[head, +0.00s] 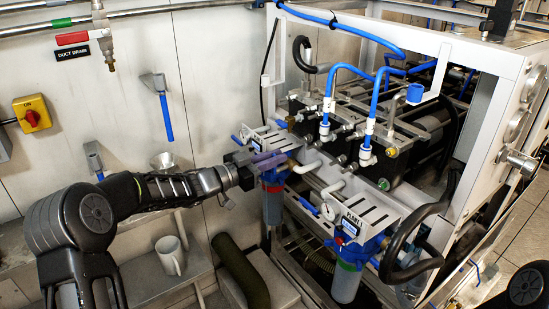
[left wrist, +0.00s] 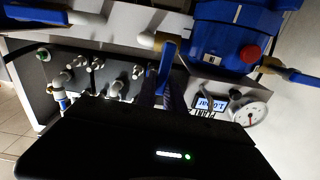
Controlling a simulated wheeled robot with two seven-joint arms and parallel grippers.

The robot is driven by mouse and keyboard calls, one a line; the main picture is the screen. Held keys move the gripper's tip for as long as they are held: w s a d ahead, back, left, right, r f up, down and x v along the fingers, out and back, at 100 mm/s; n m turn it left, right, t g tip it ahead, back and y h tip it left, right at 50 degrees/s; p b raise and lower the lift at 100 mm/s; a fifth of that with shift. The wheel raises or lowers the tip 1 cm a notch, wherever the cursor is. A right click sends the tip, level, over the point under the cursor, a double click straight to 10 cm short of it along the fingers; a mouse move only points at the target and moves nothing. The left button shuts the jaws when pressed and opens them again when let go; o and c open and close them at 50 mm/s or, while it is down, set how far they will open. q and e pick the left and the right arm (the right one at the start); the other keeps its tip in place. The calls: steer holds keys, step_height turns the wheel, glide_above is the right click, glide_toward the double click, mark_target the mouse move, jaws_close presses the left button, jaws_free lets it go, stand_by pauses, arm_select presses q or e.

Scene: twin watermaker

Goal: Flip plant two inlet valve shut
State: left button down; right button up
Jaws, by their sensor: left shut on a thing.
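The far plant's panel carries a blue-headed filter (head: 272,178) with a clear blue bowl; I take this to be plant two, as the near panel reads PLANT 1 (head: 352,222). My left gripper (head: 268,161) reaches in from the left over this panel and partly hides it. In the left wrist view, a blue valve lever (left wrist: 168,58) stands between the dark fingers (left wrist: 160,92), which are shut on it. My right gripper is not visible.
The white frame (head: 432,52) and blue hoses (head: 375,90) stand right of the gripper. A black hose (head: 408,240) loops by the near panel. A mug (head: 171,256) stands on the shelf at left. A yellow-and-red switch (head: 32,115) is on the wall.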

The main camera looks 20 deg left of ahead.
arm_select(q)
steer(key=shift+a+r+n+p, duration=0.15)
steer(key=shift+n+p, duration=0.15)
steer(key=shift+p, duration=0.35)
steer(key=shift+w, duration=0.1)
steer(key=c, duration=1.7)
jaws_free()
steer(key=b+v, duration=0.1)
steer(key=v, duration=0.6)
steer(key=shift+s+a+b, duration=0.25)
steer(key=shift+s+b, duration=0.05)
steer(key=shift+b, duration=0.1)
